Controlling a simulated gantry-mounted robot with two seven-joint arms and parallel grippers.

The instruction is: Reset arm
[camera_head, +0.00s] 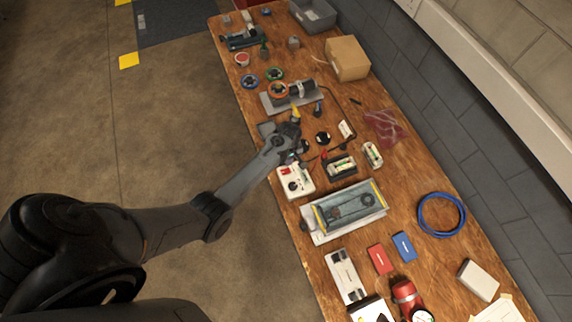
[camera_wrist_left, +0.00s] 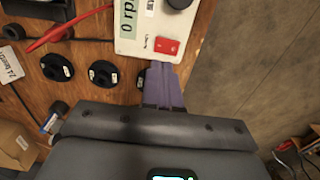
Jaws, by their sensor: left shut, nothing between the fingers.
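My left gripper (camera_head: 291,153) is over the near-left edge of the wooden table, with its arm reaching in from the lower left. In the left wrist view its narrow purple-grey fingers (camera_wrist_left: 163,86) are together with nothing between them. They point toward a white box (camera_wrist_left: 150,28) with a "0 rpm" display and a red switch. That white box also shows in the head view (camera_head: 295,181), just below the gripper. Whether the fingers touch it is not clear. My right gripper is not in view.
Black round pieces (camera_wrist_left: 103,73), a red lead (camera_wrist_left: 62,34) and battery holders (camera_head: 341,167) lie close by. A metal tray (camera_head: 348,208), blue cable coil (camera_head: 441,214) and cardboard box (camera_head: 347,58) stand on the table (camera_head: 411,263). The floor (camera_head: 180,120) left of it is clear.

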